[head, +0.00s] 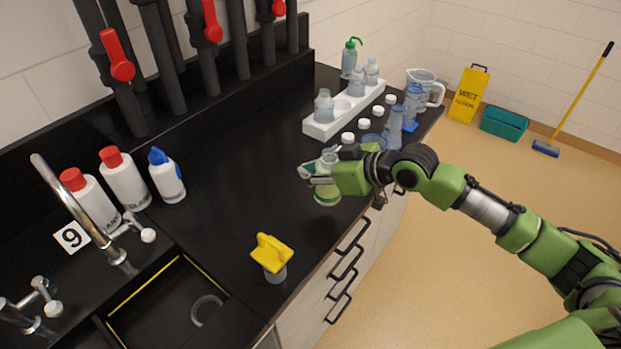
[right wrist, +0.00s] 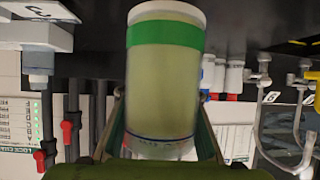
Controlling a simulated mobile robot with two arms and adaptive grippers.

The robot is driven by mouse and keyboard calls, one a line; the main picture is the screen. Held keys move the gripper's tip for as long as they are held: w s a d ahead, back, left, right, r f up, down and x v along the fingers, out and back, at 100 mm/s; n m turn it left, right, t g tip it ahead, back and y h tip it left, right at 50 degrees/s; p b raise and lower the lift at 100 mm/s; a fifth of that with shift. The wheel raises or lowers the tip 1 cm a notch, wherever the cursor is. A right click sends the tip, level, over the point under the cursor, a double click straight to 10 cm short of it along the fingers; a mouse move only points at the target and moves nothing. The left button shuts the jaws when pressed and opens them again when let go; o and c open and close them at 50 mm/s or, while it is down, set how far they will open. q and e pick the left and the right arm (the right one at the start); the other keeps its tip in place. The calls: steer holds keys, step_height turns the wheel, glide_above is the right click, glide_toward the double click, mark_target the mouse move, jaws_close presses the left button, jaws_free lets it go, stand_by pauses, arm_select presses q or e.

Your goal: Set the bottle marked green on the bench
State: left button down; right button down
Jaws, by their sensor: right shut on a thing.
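The bottle marked green (head: 328,191) is a clear bottle with pale yellowish liquid and a green band near its base. In the right wrist view the bottle (right wrist: 165,85) fills the middle, upright against the wrist picture's inverted scene. My right gripper (head: 322,176) is shut on it, with a finger on each side of the bottle. The bottle is over the black bench (head: 240,180), near its front edge; I cannot tell whether its base touches. My left gripper is not in view.
A white rack (head: 318,130) with clear bottles stands beyond the gripper, with several white-capped bottles beside it. White bottles (head: 124,180) stand by the tap and sink at left. A yellow-topped item (head: 271,254) stands near the front edge. The bench middle is clear.

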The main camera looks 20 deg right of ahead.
steer(key=shift+w+d+f, duration=0.2)
steer(key=shift+w+f, duration=0.15)
steer(key=shift+f, duration=0.1)
steer(key=shift+w+d+f, duration=0.2)
steer(key=shift+w+f, duration=0.15)
steer(key=shift+f, duration=0.1)
step_height(320, 180, down, 2)
steer(key=shift+f+p, duration=0.1)
steer(key=shift+p, duration=0.5)
steer(key=shift+f, duration=0.5)
steer(key=shift+f, duration=0.1)
steer(key=c, duration=1.5)
jaws_free()
